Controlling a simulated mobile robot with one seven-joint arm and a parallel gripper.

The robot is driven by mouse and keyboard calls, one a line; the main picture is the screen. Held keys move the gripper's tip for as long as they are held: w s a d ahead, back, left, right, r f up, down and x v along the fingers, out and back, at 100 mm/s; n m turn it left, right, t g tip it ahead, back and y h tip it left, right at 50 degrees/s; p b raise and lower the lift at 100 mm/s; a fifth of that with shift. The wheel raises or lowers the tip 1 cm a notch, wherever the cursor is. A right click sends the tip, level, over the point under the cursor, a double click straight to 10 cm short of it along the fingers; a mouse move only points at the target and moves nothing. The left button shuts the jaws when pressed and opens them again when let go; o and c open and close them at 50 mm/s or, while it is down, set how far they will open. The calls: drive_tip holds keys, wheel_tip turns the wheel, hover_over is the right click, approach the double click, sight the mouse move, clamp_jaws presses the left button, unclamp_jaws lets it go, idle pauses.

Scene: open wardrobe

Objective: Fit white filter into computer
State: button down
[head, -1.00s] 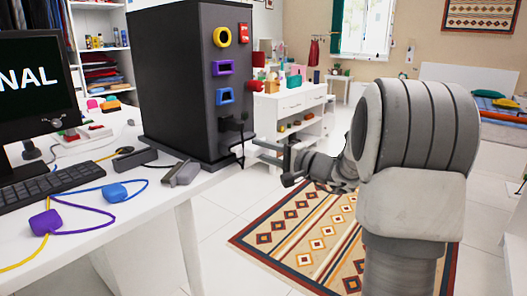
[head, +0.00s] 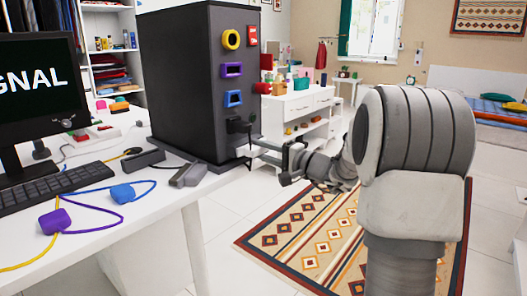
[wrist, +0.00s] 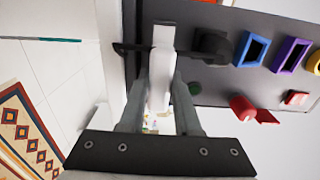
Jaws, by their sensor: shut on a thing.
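The computer is a tall dark tower (head: 190,85) standing on the desk, with coloured sockets on its side panel; that panel (wrist: 225,75) fills the upper right of the wrist view. My gripper (wrist: 160,85) is shut on the white filter (wrist: 162,60), a narrow white block between the fingers, its far end at the panel's lower part. Whether that end touches or enters the panel I cannot tell.
A black plug (wrist: 212,45) sits in the panel close beside the filter. A red plug (wrist: 243,108) sticks out farther right. Grey blocks (head: 188,174), a keyboard (head: 55,185) and corded blue and purple plugs lie on the desk. Open floor and a rug (head: 310,230) lie to the right.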

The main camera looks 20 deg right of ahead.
drive_tip(key=shift+w+a, duration=0.1)
drive_tip(key=c, duration=0.5)
unclamp_jaws()
drive_tip(key=shift+c, duration=0.2)
drive_tip(key=p+v, duration=0.3)
drive_tip(key=v, duration=1.4)
